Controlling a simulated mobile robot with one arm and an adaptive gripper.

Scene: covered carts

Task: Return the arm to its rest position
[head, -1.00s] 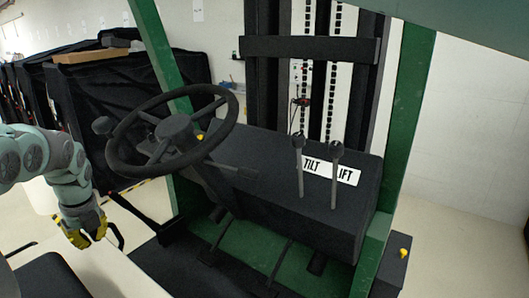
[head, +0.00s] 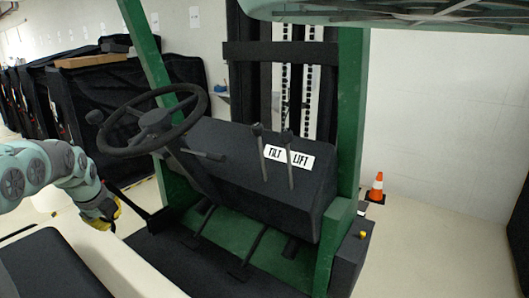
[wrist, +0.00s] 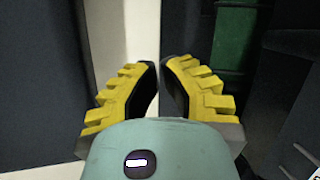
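My arm (head: 48,165) reaches in from the left edge of the head view, bent downward at the wrist. My gripper (head: 103,222), with yellow fingers, hangs low at the left, left of the forklift cab and apart from the steering wheel (head: 155,120). In the wrist view, the two yellow ribbed fingers (wrist: 160,68) stand slightly apart with a narrow gap between their tips. Nothing is held between them. Pale floor and dark surfaces show beyond them.
The forklift's green post (head: 347,120), tilt and lift levers (head: 264,155) and dark console stand ahead. Black-covered carts (head: 110,105) line the back left. An orange cone (head: 377,188) stands on open pale floor at the right.

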